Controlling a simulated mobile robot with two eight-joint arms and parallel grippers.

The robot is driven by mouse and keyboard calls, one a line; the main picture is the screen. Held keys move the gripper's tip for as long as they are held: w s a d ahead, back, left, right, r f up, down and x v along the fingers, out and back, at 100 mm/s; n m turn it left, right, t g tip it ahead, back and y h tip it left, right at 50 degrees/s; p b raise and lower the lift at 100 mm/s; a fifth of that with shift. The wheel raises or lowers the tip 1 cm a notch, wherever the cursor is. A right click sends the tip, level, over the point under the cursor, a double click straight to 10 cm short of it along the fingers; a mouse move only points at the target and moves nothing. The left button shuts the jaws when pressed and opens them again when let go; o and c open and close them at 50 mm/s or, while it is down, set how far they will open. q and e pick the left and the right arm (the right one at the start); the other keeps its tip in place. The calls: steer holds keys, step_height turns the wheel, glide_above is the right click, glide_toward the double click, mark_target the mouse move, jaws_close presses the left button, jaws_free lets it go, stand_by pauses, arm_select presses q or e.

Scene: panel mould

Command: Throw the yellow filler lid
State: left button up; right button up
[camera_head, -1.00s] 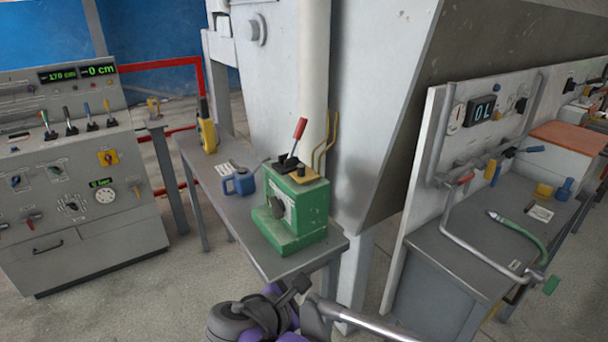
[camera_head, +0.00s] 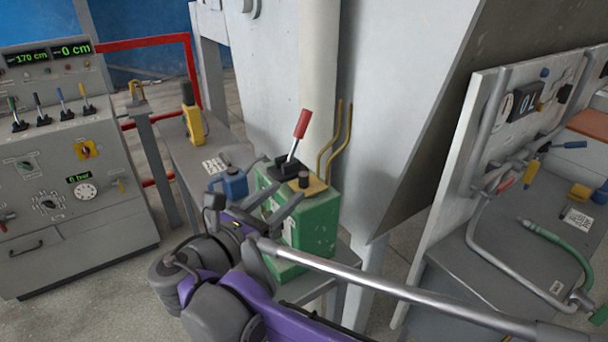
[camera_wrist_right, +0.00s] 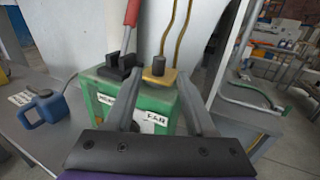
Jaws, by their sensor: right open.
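The yellow filler lid (camera_head: 306,186) is a flat yellow plate with a dark knob, on top of the green box-shaped unit (camera_head: 318,228). It also shows in the right wrist view (camera_wrist_right: 160,76), beyond my fingers. My right gripper (camera_head: 287,194) is open and empty, in front of the unit's upper part. In the right wrist view its two spread fingers (camera_wrist_right: 160,84) point toward the lid, one on each side of it. They appear short of the knob; the exact gap is hard to tell. My left gripper is not in view.
A red-handled lever (camera_head: 301,126) stands on the unit beside the lid, with bent yellow pipes (camera_head: 335,140) behind. A blue can (camera_head: 234,184) and a yellow device (camera_head: 194,123) are on the bench. A grey workbench with a green hose (camera_head: 555,242) is at the right.

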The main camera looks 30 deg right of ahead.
mark_target(301, 180)
steer(key=x, duration=0.7)
steer(key=shift+w+d+f, duration=0.1)
steer(key=shift+w+d, duration=0.15)
steer(key=shift+d, duration=0.1)
jaws_close()
